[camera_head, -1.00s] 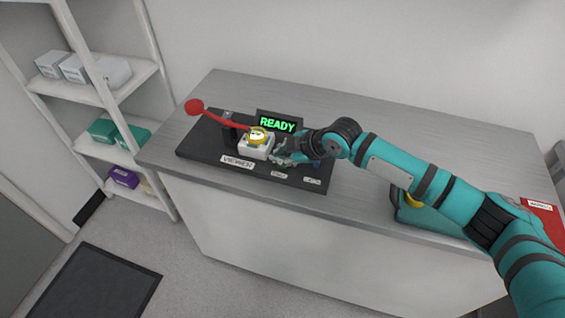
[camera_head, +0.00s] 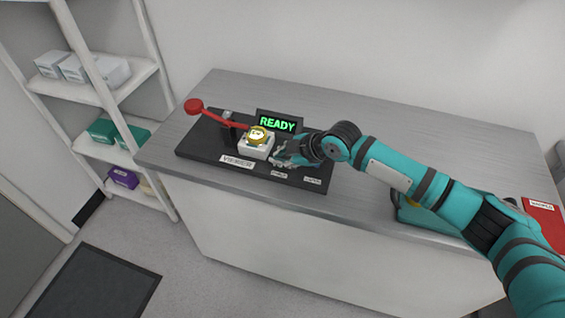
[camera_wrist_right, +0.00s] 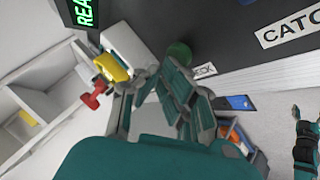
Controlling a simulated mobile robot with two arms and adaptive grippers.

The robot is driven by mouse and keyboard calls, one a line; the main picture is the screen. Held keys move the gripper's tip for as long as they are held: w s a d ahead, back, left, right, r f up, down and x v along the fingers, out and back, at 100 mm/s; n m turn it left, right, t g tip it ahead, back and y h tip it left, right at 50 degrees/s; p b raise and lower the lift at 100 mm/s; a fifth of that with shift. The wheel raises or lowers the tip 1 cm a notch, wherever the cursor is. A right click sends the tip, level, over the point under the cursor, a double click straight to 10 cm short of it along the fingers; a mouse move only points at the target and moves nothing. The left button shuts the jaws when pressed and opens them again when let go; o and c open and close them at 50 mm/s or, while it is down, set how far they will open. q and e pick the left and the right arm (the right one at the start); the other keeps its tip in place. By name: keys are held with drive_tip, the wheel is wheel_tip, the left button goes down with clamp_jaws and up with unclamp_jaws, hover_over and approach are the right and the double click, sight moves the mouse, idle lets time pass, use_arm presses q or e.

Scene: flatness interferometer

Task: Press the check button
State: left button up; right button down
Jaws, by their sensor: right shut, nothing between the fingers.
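The check button shows as a dark green round cap (camera_wrist_right: 178,54) in the right wrist view, beside a partly covered label ending in "CK" (camera_wrist_right: 205,70). In the head view it is hidden behind my right gripper (camera_head: 279,160). My right gripper is shut and empty, low over the black instrument base (camera_head: 205,140). In the right wrist view its fingertips (camera_wrist_right: 164,72) are close to the green cap; I cannot tell whether they touch it. The display (camera_head: 278,124) reads READY in green.
A white block (camera_head: 256,148) with a yellow ring (camera_head: 258,135) stands left of the gripper. A red lever with a ball end (camera_head: 193,106) reaches left. A teal case (camera_head: 410,212) and red folder (camera_head: 542,218) lie at right. The counter's back (camera_head: 400,125) is clear.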

drive_tip(key=shift+f, duration=0.3)
idle(0.5)
drive_tip(key=shift+r+p, duration=0.55)
drive_tip(key=shift+r, duration=0.3)
wheel_tip(320, 180, up, 5)
drive_tip(key=p, duration=0.4)
drive_tip(key=shift+r, duration=0.1)
idle(0.5)
